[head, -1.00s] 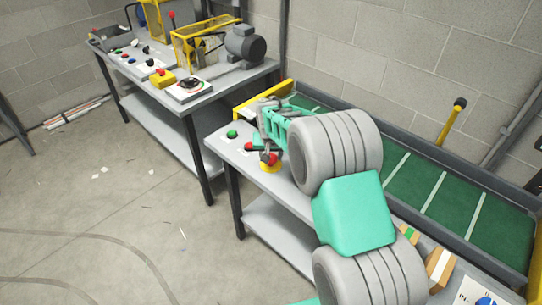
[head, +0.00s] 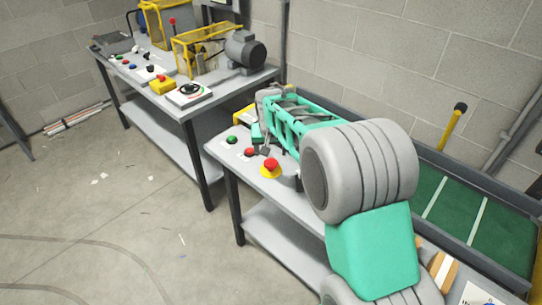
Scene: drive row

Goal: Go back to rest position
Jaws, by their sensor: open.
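My gripper (head: 263,142) hangs at the end of my green and grey arm, above the near workbench, and is open. It is seen small and partly behind my arm, with nothing visible held in it. Just below it on the bench are a green button (head: 231,139), a small red button (head: 249,152) and a red mushroom button on a yellow base (head: 270,164). The gripper looks apart from the mushroom button; its exact height above the bench is hard to tell.
A second bench (head: 200,108) at the back left bears a motor (head: 245,50) and a yellow guard (head: 190,45). The floor (head: 110,200) at left is mostly clear.

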